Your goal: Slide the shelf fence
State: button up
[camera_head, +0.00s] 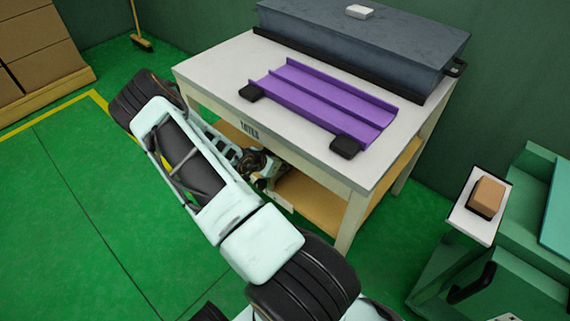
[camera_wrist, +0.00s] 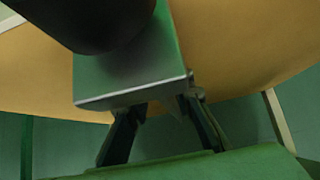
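In the head view my gripper (camera_head: 262,165) reaches in at the front of a white-topped workbench (camera_head: 215,75), below the top and by the wooden lower shelf (camera_head: 308,196). In the wrist view its two dark fingers (camera_wrist: 165,108) stand apart and slant toward each other. Their tips meet the lower edge of a grey-green metal plate (camera_wrist: 135,78), which partly hides them. I cannot tell whether they hold it. A black rounded part (camera_wrist: 85,18) overlaps the plate. No part is clearly recognisable as the shelf fence; this plate may be part of it.
A purple channelled tray (camera_head: 320,95) with black clips (camera_head: 345,147) lies on the benchtop before a dark grey block (camera_head: 365,40). Cardboard boxes (camera_head: 40,45) stand at the upper left. A green machine (camera_head: 510,215) stands at the right. The green floor at left is clear.

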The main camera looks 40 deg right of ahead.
jog(key=v, duration=1.2)
dwell(0.6)
